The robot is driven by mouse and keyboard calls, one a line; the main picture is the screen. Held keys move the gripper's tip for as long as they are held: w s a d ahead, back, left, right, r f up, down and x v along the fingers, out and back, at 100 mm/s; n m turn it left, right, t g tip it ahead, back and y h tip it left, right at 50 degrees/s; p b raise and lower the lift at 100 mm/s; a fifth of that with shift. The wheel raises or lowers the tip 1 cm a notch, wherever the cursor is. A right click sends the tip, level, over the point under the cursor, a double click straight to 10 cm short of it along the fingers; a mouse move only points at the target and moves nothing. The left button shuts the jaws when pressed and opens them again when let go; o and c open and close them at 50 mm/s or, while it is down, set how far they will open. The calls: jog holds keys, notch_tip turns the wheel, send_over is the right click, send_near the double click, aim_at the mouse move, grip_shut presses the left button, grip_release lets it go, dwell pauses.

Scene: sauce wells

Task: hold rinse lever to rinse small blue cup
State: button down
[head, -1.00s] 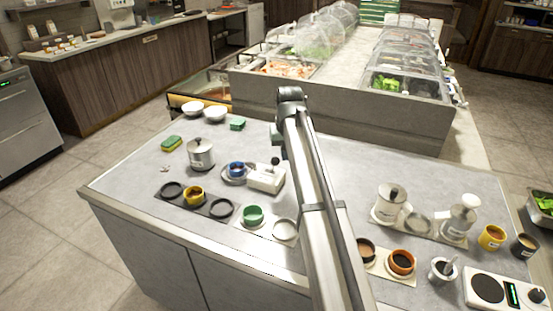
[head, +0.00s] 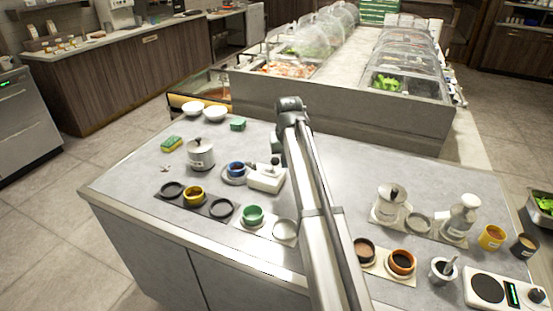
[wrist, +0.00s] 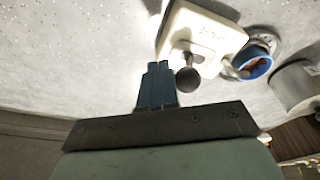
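The small blue cup (head: 236,169) sits on a round metal base at the left of the white rinse box (head: 266,180). In the wrist view the cup (wrist: 254,66) shows reddish-brown inside. The rinse lever (wrist: 187,78) has a dark ball knob and stands up from the box (wrist: 205,35), which bears lettering. My gripper (wrist: 158,68) has its blue fingers together with nothing between them. The fingertips are beside the knob in the wrist view, with a narrow gap in the picture; contact cannot be told. In the head view my arm largely hides the gripper.
A lidded metal pot (head: 200,154) stands behind and left of the cup.

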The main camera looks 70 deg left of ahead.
aim_at(276, 159)
jog(key=shift+f, duration=0.55)
jog(key=shift+s+a, duration=0.1)
jog(key=shift+s+a+f, duration=0.1)
jog(key=shift+s+a, duration=0.95)
jog(key=shift+s, duration=0.05)
dwell(1.3)
jog(key=shift+w+d, duration=1.8)
notch_tip(276, 159, up, 8)
